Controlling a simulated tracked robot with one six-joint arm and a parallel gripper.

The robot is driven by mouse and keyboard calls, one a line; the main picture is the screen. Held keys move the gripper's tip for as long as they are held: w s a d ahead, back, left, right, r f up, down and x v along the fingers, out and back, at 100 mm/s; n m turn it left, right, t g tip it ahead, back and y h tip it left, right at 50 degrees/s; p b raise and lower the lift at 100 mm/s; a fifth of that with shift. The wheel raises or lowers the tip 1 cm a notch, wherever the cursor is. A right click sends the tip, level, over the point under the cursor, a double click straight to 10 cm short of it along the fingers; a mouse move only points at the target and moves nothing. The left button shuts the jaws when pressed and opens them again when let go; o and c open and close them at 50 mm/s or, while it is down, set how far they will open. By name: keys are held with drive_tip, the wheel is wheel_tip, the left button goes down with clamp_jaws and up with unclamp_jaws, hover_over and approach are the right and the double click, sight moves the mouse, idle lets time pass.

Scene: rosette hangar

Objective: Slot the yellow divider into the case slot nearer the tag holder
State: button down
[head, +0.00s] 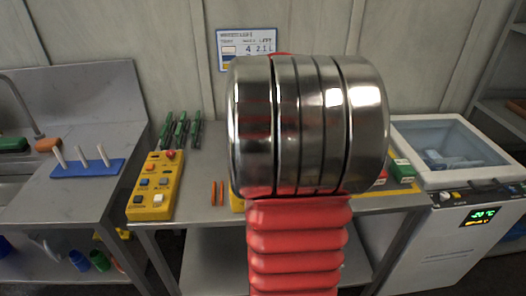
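My own arm, with a large steel drum-shaped link and a red ribbed sleeve, blocks the middle of the view. My gripper is not visible. A small yellow patch (236,204) shows just left of the arm on the steel table; I cannot tell if it is the divider or part of something else. The case, its slots and the tag holder cannot be made out; they may be hidden behind the arm.
A yellow button box (155,187), several green-handled tools (181,130) and two orange sticks (217,193) are on the table's left. A green-and-white box (400,171) is on its right. A freezer (445,180) stands right, a sink counter (75,200) with blue peg rack (87,168) left.

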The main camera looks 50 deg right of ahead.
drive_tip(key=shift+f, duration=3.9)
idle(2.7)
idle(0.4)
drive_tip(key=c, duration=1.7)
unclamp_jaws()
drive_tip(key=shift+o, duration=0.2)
